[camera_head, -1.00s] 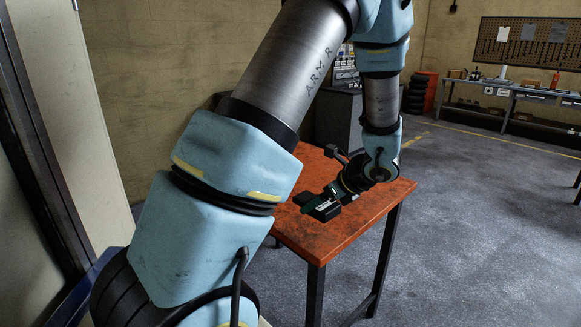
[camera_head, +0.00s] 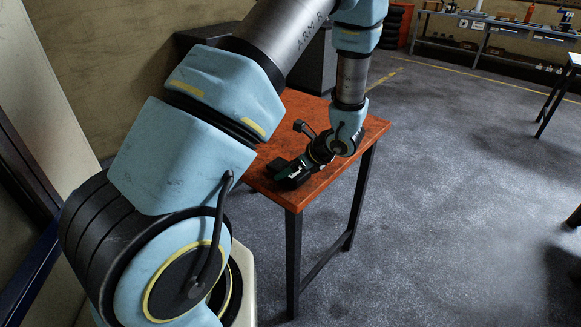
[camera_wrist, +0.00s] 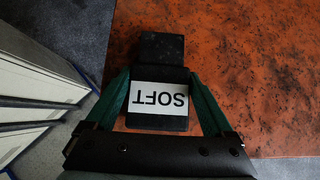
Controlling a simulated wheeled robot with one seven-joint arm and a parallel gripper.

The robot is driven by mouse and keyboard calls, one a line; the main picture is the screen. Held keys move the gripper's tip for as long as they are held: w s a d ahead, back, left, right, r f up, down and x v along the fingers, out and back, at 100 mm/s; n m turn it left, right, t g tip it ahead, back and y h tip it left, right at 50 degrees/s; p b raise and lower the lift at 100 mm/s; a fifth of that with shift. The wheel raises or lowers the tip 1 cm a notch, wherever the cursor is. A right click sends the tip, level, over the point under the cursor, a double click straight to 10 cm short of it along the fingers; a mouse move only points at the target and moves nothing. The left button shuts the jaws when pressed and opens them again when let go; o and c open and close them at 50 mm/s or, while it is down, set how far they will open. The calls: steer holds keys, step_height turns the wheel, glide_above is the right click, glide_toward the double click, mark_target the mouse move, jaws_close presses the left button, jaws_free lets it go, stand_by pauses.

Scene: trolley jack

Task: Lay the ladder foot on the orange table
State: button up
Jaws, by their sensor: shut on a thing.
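The ladder foot is a black block (camera_wrist: 160,68) with a white label reading SOFT, upside down in the wrist view. My gripper (camera_wrist: 160,78) is shut on it, with one green finger at each side. The orange table (camera_wrist: 255,75) lies under the block in the wrist view, its left edge just left of the block. In the head view my gripper (camera_head: 289,169) is low over the left front part of the orange table (camera_head: 362,134). Whether the foot touches the tabletop cannot be told.
The rest of the tabletop in view looks bare. White and blue panel edges (camera_wrist: 30,95) stand close to the left of the table in the wrist view. A dark cabinet (camera_head: 312,65) is behind the table. Open grey floor (camera_head: 450,200) lies to the right.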

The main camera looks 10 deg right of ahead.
steer(key=shift+f, duration=0.2)
steer(key=shift+f+b, duration=0.1)
steer(key=shift+b, duration=0.2)
steer(key=o, duration=1.4)
steer(key=shift+o, duration=0.2)
